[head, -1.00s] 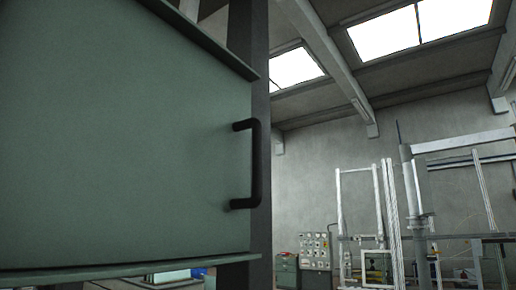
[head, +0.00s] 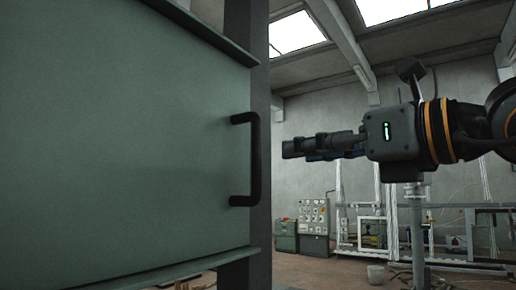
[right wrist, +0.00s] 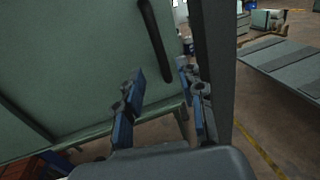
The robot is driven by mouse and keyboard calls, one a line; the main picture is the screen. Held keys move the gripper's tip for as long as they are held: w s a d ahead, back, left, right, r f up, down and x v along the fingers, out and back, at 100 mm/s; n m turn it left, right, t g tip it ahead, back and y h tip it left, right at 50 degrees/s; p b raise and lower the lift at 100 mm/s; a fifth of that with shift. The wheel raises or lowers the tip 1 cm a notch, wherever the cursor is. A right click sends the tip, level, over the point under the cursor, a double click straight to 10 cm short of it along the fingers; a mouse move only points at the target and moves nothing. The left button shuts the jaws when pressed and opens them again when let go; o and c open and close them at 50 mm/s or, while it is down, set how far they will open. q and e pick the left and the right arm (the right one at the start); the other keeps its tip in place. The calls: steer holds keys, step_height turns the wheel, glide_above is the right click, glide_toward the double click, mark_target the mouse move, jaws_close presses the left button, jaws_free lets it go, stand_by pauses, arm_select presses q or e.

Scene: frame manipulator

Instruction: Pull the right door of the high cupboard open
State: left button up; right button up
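The cupboard's right door (head: 130,150) is a flat grey-green panel filling the left of the head view; it looks closed. Its black bar handle (head: 254,158) stands upright near the door's right edge. My right gripper (head: 290,149) is to the right of the handle in the head view, pointing left, apart from it. In the right wrist view, my right gripper's blue-padded fingers (right wrist: 161,80) are open and empty, and the handle (right wrist: 155,42) shows beyond and above the fingertips. My left gripper is not in view.
A dark vertical post (head: 260,70) stands at the door's right edge. Green ledges run above and below the door. Metal frames (head: 375,200) and a grey control cabinet (head: 314,225) stand farther back. Open room lies right of the cupboard.

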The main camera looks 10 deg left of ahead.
mark_target(261, 158)
steer(key=p+x, duration=0.4)
steer(key=x, duration=0.5)
steer(key=shift+w+a+r, duration=0.15)
steer(key=shift+a, duration=0.25)
steer(key=shift+w+a+p, duration=0.3)
steer(key=shift+a+p, duration=0.05)
steer(key=shift+p, duration=0.05)
jaws_close()
